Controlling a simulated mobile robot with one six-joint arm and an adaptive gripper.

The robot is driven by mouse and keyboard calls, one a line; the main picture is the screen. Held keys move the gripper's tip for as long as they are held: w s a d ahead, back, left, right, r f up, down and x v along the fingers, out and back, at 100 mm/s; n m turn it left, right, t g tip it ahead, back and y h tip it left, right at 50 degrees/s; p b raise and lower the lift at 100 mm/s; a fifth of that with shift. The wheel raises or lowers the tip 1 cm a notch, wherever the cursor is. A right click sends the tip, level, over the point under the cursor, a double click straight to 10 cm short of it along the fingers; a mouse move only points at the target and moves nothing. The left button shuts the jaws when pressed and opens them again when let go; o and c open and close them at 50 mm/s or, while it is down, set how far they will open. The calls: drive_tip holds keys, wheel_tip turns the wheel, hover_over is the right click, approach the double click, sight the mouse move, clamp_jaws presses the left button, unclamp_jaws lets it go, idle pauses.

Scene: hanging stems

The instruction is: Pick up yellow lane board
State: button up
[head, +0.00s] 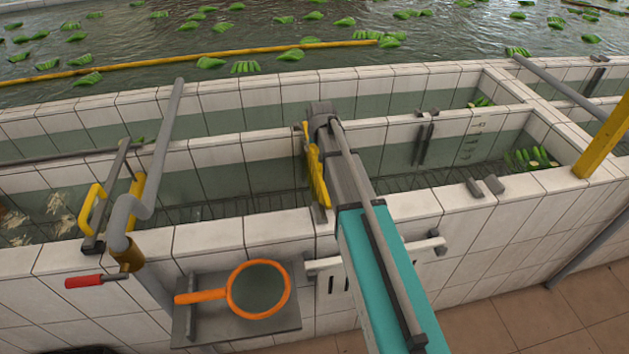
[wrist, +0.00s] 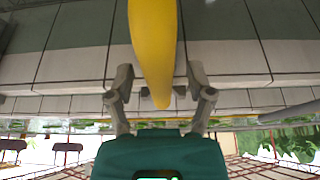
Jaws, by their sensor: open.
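The yellow lane board (head: 317,172) is a narrow yellow piece beside the grey end of my arm, over the inner tiled channel in the head view. In the wrist view the yellow board (wrist: 152,45) comes down from the top edge and tapers to a rounded end between my fingers. My gripper (wrist: 160,76) is open, with one grey finger on each side of the board. In the head view my arm partly hides the board and the fingers.
White tiled walls (head: 230,235) border the water channels. A grey bent pipe (head: 150,180) stands left. An orange-rimmed strainer (head: 258,290) lies on a grey shelf in front. A yellow post (head: 605,140) rises at right. A long yellow bar (head: 180,65) crosses the pool behind, among green banana bunches.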

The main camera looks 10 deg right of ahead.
clamp_jaws()
idle(0.3)
drive_tip(key=shift+r, duration=0.2)
wheel_tip(320, 180, up, 28)
drive_tip(key=p, duration=2.8)
